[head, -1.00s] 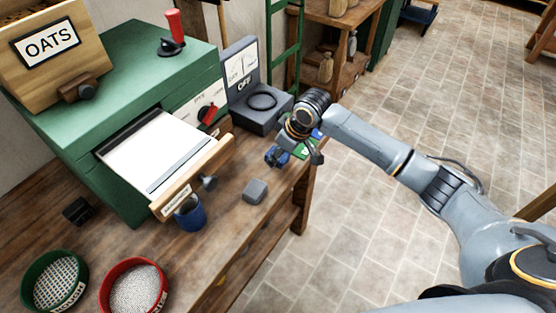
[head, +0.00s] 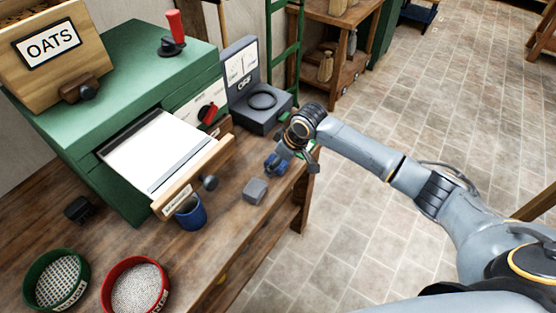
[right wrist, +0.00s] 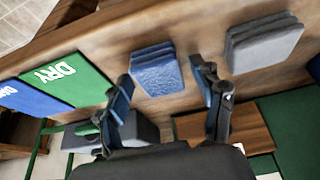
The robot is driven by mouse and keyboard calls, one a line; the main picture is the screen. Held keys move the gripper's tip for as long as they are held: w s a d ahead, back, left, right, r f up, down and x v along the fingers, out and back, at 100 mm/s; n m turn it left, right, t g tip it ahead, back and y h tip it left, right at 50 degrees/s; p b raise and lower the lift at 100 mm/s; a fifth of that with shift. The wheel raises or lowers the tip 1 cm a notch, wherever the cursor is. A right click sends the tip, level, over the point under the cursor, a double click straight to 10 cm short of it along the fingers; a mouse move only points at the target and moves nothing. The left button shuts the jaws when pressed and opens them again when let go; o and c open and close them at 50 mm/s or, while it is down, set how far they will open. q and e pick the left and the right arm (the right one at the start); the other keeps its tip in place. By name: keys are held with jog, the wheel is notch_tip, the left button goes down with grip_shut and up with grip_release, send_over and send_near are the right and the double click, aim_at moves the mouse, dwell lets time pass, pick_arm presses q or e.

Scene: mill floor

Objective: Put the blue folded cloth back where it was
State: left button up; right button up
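The blue folded cloth (right wrist: 155,72) lies on the wooden bench top in the right wrist view. It is a small stacked square, beyond and between my fingers. In the head view the cloth (head: 275,164) shows near the bench's right edge, partly hidden by my right gripper (head: 298,160). In the right wrist view the right gripper (right wrist: 163,82) is open, its two fingers apart with nothing clearly between the pads. A green mat marked DRY (right wrist: 68,77) and a blue mat (right wrist: 22,98) lie to the left of the cloth. My left gripper is not in view.
A grey folded cloth (right wrist: 264,46) lies near the blue one. A dark grey meter box (head: 258,110) stands behind. A green machine (head: 125,75) with a tray, a blue cup (head: 190,214) and two sieves, green (head: 55,281) and red (head: 135,288), occupy the left.

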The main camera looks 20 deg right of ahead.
jog(key=shift+r, duration=0.15)
jog(key=shift+r, duration=0.35)
jog(key=v, duration=1.1)
jog(key=shift+s, duration=0.2)
